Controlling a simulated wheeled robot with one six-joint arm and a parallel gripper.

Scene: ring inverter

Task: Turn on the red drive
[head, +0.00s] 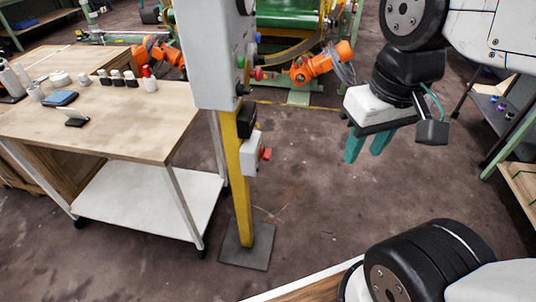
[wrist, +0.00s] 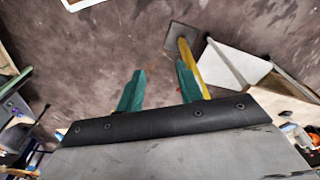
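A red switch knob (head: 266,154) sticks out of the right side of a small light-grey box (head: 251,155) mounted on a yellow post (head: 238,190). Which way the knob is turned is too small to tell. Above it hangs a larger grey control cabinet (head: 215,55) with small coloured buttons on its right edge. My gripper (head: 363,157) is to the right of the switch box, apart from it, with teal fingers pointing down. The fingers are spread and nothing is between them.
A wooden workbench (head: 110,120) with bottles and a tablet stands left of the post. The post has a dark square base plate (head: 247,247) on the floor. Orange robot arms (head: 320,63) stand behind. The floor between the post and my gripper is clear.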

